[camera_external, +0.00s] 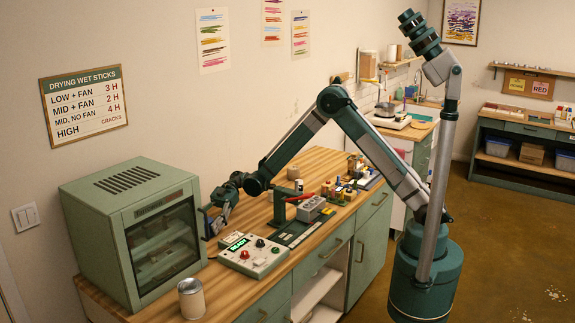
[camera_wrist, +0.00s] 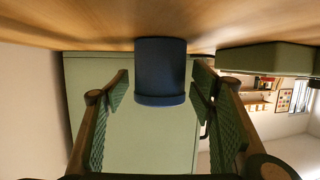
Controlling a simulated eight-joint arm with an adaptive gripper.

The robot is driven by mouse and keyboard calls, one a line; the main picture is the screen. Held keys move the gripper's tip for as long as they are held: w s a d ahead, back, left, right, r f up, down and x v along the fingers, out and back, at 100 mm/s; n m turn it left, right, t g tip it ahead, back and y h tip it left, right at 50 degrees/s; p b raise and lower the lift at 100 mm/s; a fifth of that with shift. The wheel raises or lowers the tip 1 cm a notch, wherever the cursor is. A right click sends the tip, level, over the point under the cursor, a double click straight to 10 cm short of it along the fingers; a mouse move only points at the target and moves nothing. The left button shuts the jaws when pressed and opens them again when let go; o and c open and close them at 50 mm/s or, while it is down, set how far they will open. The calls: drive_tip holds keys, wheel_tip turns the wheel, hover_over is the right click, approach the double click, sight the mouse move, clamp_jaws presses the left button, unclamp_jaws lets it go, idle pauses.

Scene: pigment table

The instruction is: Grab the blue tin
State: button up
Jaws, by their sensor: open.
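The blue tin (camera_wrist: 160,72) is a dark blue cylinder in the wrist view, which shows the scene upside down, with the wooden tabletop at the top. The tin stands on the tabletop. My gripper (camera_wrist: 162,86) is open, with one textured green finger on each side of the tin and a gap visible on both sides. The fingertips reach alongside the tin. In the external view my gripper (camera_external: 220,218) is low over the table, beside the drying cabinet; the tin there is mostly hidden and cannot be made out clearly.
The green drying cabinet (camera_external: 128,228) stands close to the left of my gripper. A control box (camera_external: 253,255) with knobs is in front to the right. A pale can (camera_external: 191,299) stands near the front edge. Tools and small blocks (camera_external: 352,185) fill the table's right part.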

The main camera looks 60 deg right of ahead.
drive_tip(key=c, duration=1.1)
drive_tip(key=shift+o, duration=0.2)
drive_tip(key=shift+r+p, duration=1.1)
drive_tip(key=shift+r, duration=3.9)
